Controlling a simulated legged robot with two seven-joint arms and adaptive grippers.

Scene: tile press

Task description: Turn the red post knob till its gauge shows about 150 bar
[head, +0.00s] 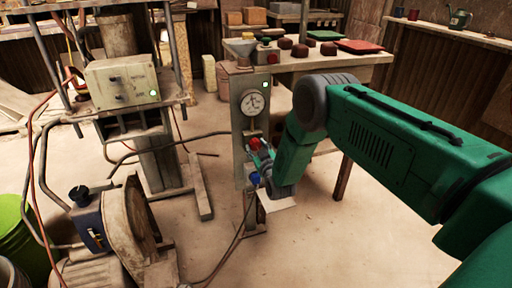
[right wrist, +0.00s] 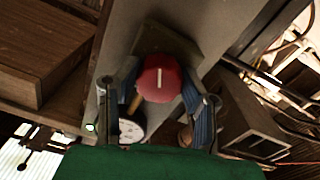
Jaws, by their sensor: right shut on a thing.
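The red post knob (head: 254,143) sits on the front of a grey upright post (head: 238,125), below a round white gauge (head: 254,102). The gauge needle is too small to read. In the right wrist view the red knob (right wrist: 160,78) shows face-on with a pale line pointing up. My right gripper (head: 262,154) is shut on the red knob, with one finger on each side of it. The gauge (right wrist: 131,130) is partly hidden in the right wrist view. A blue knob (head: 254,178) is below the red one. My left gripper is not in view.
A worktable (head: 305,62) behind the post holds dark round pieces and red and green tiles. A press with a pale control box (head: 122,83) stands left. Hoses cross the floor.

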